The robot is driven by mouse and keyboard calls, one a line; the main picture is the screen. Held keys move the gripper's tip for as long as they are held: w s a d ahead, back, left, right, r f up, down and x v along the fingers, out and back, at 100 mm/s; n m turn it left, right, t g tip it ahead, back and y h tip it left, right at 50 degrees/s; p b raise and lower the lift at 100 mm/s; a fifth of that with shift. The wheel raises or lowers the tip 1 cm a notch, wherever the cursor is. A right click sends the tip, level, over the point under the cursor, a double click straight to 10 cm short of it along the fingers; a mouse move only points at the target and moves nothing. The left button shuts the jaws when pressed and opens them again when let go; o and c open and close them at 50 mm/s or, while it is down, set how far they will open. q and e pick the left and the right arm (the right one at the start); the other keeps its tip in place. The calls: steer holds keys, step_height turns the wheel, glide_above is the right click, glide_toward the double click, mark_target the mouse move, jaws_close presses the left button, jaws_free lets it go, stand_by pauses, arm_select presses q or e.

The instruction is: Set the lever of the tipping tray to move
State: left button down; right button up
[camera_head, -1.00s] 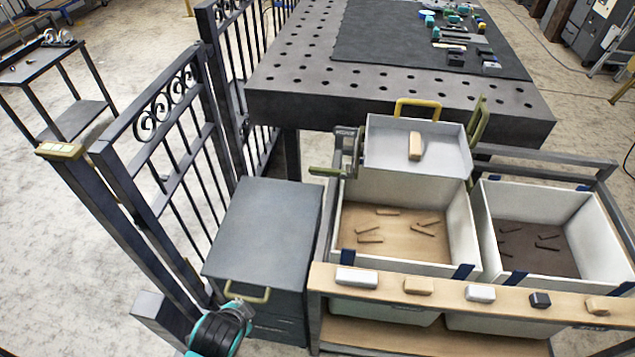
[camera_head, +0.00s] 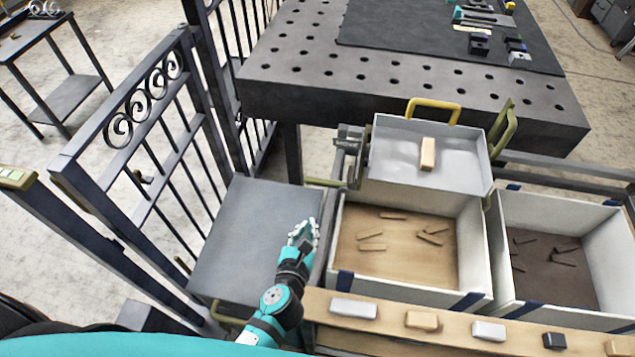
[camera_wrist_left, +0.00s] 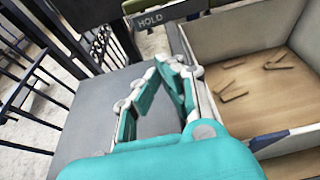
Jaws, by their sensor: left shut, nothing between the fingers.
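The tipping tray (camera_head: 395,160) is a pale shallow tray at the back of the left bin, with a tan block (camera_head: 428,153) on it. Its olive lever (camera_head: 325,183) sticks out to the left, low beside the tray. In the left wrist view a plate reading HOLD (camera_wrist_left: 150,20) shows at the top, beside an olive bar that is cut off by the frame edge. My left gripper (camera_head: 303,230) is shut and empty, over the right side of the grey cabinet, nearer than the lever and apart from it. It also shows in the left wrist view (camera_wrist_left: 172,65). My right gripper is not in view.
A bin with a tan floor (camera_head: 340,240) and a bin with a dark floor (camera_head: 500,240) hold thin pieces. A wooden ledge (camera_head: 385,315) with several blocks runs in front. An iron gate (camera_head: 150,150) stands left of the grey cabinet (camera_head: 245,235). A perforated table (camera_head: 300,85) is behind.

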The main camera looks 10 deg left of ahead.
mark_target(326, 183)
arm_select(q)
steer(key=b+x, duration=0.1)
steer(key=x, duration=0.7)
steer(key=shift+w+f, duration=0.1)
steer(key=shift+w, duration=0.25)
steer(key=r+p, duration=0.3)
steer(key=r, duration=0.1)
steer(key=shift+w, duration=0.3)
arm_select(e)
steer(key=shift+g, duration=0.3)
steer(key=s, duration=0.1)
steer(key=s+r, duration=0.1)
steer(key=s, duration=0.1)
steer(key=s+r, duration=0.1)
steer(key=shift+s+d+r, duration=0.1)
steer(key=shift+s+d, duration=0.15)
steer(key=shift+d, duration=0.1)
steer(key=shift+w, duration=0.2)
arm_select(q)
steer(key=shift+a, duration=0.15)
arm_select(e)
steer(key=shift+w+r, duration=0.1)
